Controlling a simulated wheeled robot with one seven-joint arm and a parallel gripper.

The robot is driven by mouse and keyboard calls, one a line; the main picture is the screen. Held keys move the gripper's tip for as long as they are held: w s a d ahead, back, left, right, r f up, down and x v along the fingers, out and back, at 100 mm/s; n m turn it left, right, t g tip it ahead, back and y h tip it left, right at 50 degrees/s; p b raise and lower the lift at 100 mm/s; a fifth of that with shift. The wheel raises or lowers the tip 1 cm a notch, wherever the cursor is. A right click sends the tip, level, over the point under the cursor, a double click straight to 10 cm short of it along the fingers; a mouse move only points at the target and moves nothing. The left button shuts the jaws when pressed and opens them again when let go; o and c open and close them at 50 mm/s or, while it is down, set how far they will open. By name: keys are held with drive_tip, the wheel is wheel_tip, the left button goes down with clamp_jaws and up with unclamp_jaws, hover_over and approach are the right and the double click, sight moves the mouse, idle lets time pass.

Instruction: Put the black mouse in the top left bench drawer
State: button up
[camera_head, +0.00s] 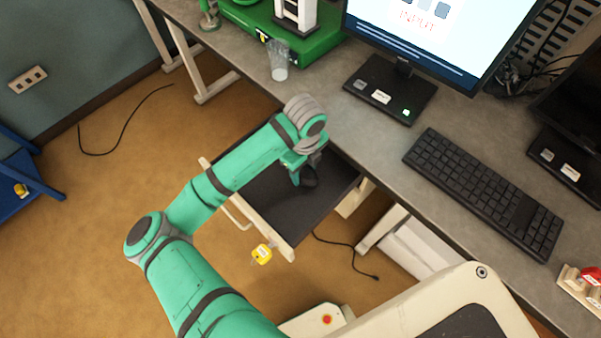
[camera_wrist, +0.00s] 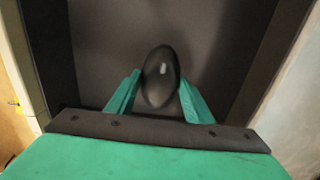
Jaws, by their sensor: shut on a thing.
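The black mouse (camera_wrist: 161,77) is between the two green fingers of my gripper (camera_wrist: 155,95) in the wrist view, and the gripper is shut on it. In the head view my gripper (camera_head: 302,172) is over the open drawer, and the mouse (camera_head: 309,180) shows as a dark shape at the fingers. The drawer (camera_head: 268,210) is pulled out from under the bench, with a dark floor and a pale front. Its dark floor also fills the wrist view (camera_wrist: 215,25) behind the mouse. I cannot tell whether the mouse touches the floor.
The grey bench top (camera_head: 345,135) holds a monitor (camera_head: 440,35), a black keyboard (camera_head: 485,190), a clear cup (camera_head: 279,65) and a green machine base (camera_head: 310,45). Black cables lie on the floor.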

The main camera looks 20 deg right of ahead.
sight(301, 174)
drive_tip(key=shift+w+a+f, duration=0.2)
drive_tip(key=shift+w+f, duration=0.4)
drive_tip(key=shift+f, duration=0.1)
drive_tip(key=f, duration=0.3)
drive_tip(key=shift+w, duration=0.25)
drive_tip(key=shift+s+f, duration=0.2)
drive_tip(key=shift+f, duration=0.05)
drive_tip(key=shift+f, duration=0.15)
drive_tip(key=o, duration=1.1)
drive_tip(key=shift+c, duration=0.2)
drive_tip(key=shift+w, duration=0.1)
wheel_tip(301, 174, up, 12)
drive_tip(key=shift+r, duration=0.2)
